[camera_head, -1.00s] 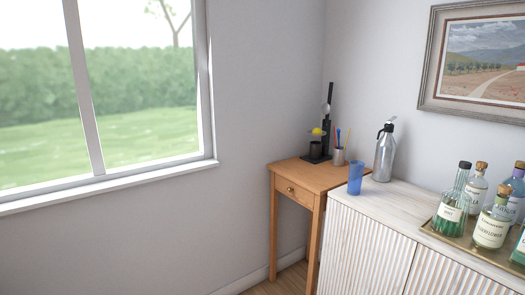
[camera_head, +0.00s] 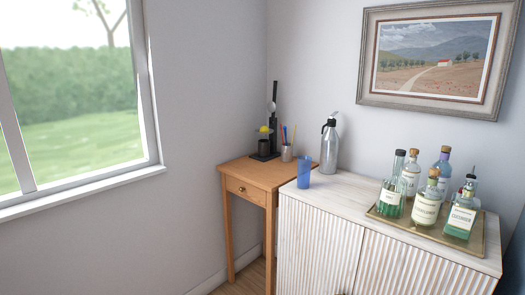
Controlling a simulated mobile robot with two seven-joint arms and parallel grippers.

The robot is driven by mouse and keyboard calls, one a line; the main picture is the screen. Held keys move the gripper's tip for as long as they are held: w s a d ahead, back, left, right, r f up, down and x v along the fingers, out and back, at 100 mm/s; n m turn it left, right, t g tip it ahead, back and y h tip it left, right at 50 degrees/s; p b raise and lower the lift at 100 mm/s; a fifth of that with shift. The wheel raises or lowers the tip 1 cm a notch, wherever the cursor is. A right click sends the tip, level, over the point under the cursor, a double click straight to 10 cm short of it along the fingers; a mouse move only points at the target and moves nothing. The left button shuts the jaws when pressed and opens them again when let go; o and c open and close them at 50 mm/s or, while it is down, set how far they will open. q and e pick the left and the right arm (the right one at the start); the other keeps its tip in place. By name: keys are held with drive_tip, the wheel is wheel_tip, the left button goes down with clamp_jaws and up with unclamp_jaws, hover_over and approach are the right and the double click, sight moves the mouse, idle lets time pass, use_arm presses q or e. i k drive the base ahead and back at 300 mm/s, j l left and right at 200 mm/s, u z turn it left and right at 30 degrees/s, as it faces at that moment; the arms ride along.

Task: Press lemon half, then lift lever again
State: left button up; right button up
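A black lever press (camera_head: 271,136) stands on the small wooden side table (camera_head: 236,171) in the corner. Its dark lever points upward, with a silvery part (camera_head: 272,106) hanging beside it. A yellow lemon half (camera_head: 264,129) sits in the press, above a dark cup (camera_head: 264,146). The press is small and far off, so the fit of the lemon in its holder is not clear. Neither of my grippers shows in the head view.
A pen cup (camera_head: 286,154) stands right of the press. A white ribbed cabinet (camera_head: 330,230) adjoins the table, carrying a blue glass (camera_head: 304,171), a metal siphon bottle (camera_head: 329,146) and a tray (camera_head: 408,226) of several bottles. A window (camera_head: 75,95) is at left.

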sight(271, 107)
drive_tip(key=i+j+z, duration=0.15)
drive_tip(key=z, duration=0.75)
drive_tip(key=i+j+z, duration=0.15)
drive_tip(key=j+z, duration=0.45)
drive_tip(key=j, duration=0.2)
drive_tip(key=i+j+z, duration=0.2)
drive_tip(key=j, duration=0.65)
drive_tip(key=j+z, duration=0.15)
drive_tip(key=j, duration=0.75)
